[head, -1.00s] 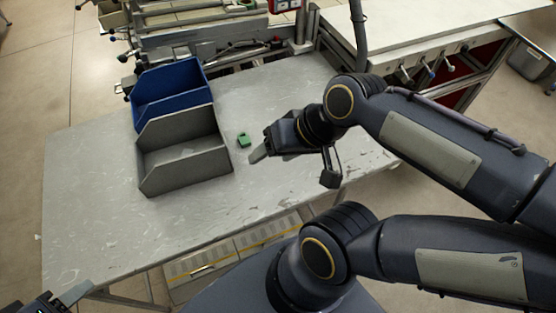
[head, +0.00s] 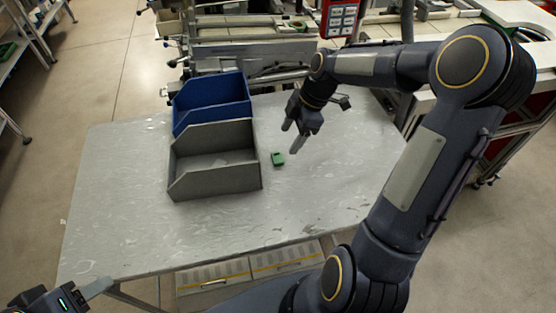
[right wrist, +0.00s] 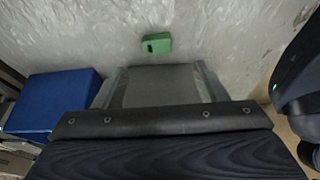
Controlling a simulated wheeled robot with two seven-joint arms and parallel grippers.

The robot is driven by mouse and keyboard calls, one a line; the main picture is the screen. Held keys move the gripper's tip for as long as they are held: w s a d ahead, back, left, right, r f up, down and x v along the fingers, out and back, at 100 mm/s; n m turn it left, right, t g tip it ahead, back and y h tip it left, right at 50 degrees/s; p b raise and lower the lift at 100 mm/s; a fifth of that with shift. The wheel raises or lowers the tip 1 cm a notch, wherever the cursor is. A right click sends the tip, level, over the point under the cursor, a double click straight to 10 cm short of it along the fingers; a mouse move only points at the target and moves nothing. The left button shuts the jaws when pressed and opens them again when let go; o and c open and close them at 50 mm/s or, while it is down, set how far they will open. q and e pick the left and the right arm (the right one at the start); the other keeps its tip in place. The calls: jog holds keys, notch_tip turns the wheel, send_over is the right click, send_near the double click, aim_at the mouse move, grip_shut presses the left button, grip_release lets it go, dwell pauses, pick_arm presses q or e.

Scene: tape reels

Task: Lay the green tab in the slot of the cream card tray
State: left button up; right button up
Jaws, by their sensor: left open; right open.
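The green tab (head: 278,159) lies on the grey table just right of the grey bin. It also shows in the right wrist view (right wrist: 157,43), top middle, with a dark opening on its face. My right gripper (head: 291,137) is open and empty, its fingers pointing down above and slightly right of the tab in the head view. In the right wrist view the tab lies beyond its fingertips, apart from them. My left gripper (head: 98,290) is open at the bottom left corner, partly cut off by the frame. I cannot make out a cream card tray in either view.
A grey open bin (head: 215,182) stands left of the tab, with a blue bin (head: 212,100) behind it. The table (head: 115,210) is bare to the left and in front. Machinery (head: 250,55) lines its back edge.

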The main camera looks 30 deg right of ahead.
aim_at(276, 157)
jog(key=x, duration=0.5)
jog(key=p+x, duration=0.1)
jog(key=x, duration=0.2)
jog(key=shift+w, duration=0.25)
jog(key=c, duration=1.1)
jog(key=shift+r, duration=0.15)
jog(key=shift+c, duration=0.2)
jog(key=shift+r, duration=0.3)
notch_tip(276, 157, up, 2)
jog(key=shift+r, duration=0.1)
jog(key=s+a+r+b, duration=0.2)
jog(key=s+a+r, duration=0.5)
jog(key=s+r, duration=0.3)
jog(key=shift+s, duration=1.15)
